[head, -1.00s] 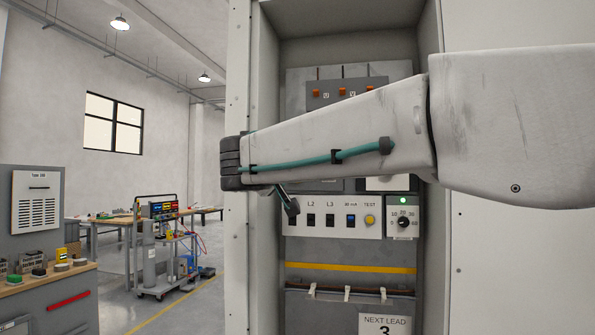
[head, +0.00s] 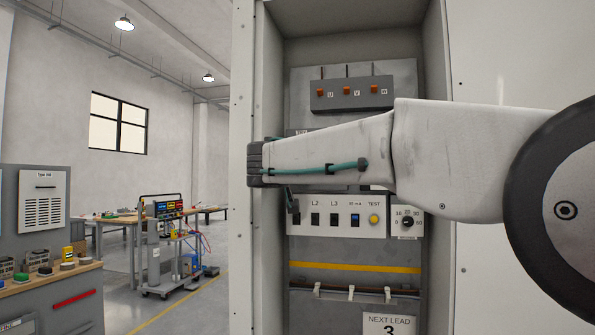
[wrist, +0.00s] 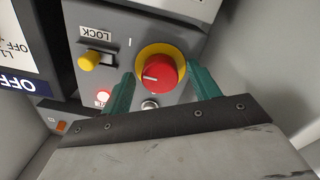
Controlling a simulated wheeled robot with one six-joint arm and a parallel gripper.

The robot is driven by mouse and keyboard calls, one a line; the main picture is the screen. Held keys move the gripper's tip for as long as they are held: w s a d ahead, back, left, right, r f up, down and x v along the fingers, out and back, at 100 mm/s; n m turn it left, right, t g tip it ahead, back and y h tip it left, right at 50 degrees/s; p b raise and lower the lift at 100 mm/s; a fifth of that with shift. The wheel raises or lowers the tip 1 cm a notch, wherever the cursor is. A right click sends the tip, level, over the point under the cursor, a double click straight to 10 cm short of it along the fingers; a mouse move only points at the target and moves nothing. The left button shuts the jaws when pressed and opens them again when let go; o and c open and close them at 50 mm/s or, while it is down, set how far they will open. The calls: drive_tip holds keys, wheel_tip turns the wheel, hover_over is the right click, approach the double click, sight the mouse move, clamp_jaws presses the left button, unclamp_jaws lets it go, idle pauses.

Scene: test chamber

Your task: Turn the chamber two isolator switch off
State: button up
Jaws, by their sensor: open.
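A red rotary knob (wrist: 160,74) on a yellow ring (wrist: 175,50) sits on a grey panel in the wrist view, which shows the panel upside down. A white pointer line on the knob points to the picture's left; an "I" mark is printed near the ring. My gripper (wrist: 163,76) is open, its teal fingers on either side of the knob; contact cannot be told. In the head view my gripper (head: 291,203) is mostly hidden behind my arm, inside the cabinet. The knob is hidden there, and no chamber number is readable.
Beside the knob are a yellow LOCK knob (wrist: 90,60), a red lamp (wrist: 103,97) and a silver round fitting (wrist: 150,103).

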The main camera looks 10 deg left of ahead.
drive_tip(key=shift+c, duration=0.3)
drive_tip(key=c, duration=0.9)
drive_tip(key=shift+n, duration=9.1)
drive_tip(key=shift+y, duration=0.3)
drive_tip(key=o, duration=1)
drive_tip(key=shift+c, duration=0.2)
